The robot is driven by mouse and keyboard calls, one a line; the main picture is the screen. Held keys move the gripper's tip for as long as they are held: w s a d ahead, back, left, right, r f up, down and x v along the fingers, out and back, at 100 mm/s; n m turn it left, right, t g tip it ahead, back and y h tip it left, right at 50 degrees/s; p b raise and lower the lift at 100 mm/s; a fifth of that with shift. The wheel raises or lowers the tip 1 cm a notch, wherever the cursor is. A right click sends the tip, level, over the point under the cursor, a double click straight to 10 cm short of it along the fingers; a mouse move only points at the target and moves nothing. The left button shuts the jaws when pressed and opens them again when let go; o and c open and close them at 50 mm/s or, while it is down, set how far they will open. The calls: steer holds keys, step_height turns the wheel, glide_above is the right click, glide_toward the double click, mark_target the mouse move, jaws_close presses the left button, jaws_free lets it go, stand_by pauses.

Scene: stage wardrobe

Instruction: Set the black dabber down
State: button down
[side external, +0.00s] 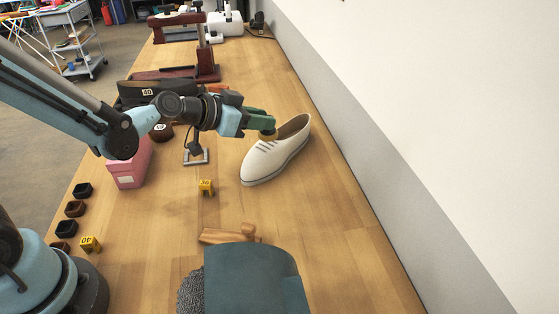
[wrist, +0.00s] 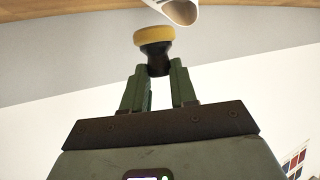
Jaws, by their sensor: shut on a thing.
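The black dabber (wrist: 157,62) has a dark, waisted handle and a round yellow-tan pad. My gripper (wrist: 160,75) is shut on its handle, with the pad sticking out past the green fingertips. In the side view, my gripper (side external: 265,119) is at the upper left of the white shoe, with the dabber's tan pad (side external: 268,134) below the fingers. The pad overlaps the shoe's edge in this picture; I cannot tell whether they touch. The white shoe (side external: 272,155) rests on the wooden bench, its toe toward the lower left. A bit of it shows in the wrist view (wrist: 180,11).
The bench (side external: 330,220) is clear right of the shoe. A yellow 30 cube (side external: 206,187), a wooden piece (side external: 230,235) and a pink box (side external: 128,168) stand around. Small dark pots (side external: 75,209) and a yellow 40 cube (side external: 90,243) line the left edge. The wall is at right.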

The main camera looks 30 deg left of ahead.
steer(key=s+d+f+m+g+h, duration=0.1)
steer(key=s+d+m+g+h, duration=0.3)
steer(key=d, duration=0.6)
steer(key=s+d+f+m+g+h, duration=0.1)
steer(key=s+d+m+g+h, duration=0.3)
steer(key=d, duration=0.6)
steer(key=s+d+r+m+g+y, duration=0.1)
steer(key=s+d+r+m+g, duration=0.1)
steer(key=s+d+m+g, duration=0.95)
steer(key=shift+w+d+f+n+t, duration=0.15)
steer(key=shift+d+f+t, duration=0.2)
steer(key=shift+f, duration=1.25)
steer(key=shift+w+d+f+n+t, duration=0.15)
steer(key=shift+d+f+t, duration=0.15)
steer(key=shift+f, duration=1.35)
steer(key=shift+w+d+f+n+t, duration=0.15)
steer(key=shift+d+f+t, duration=0.2)
steer(key=shift+f, duration=1.25)
steer(key=shift+a+f, duration=0.1)
steer(key=c, duration=0.9)
jaws_free()
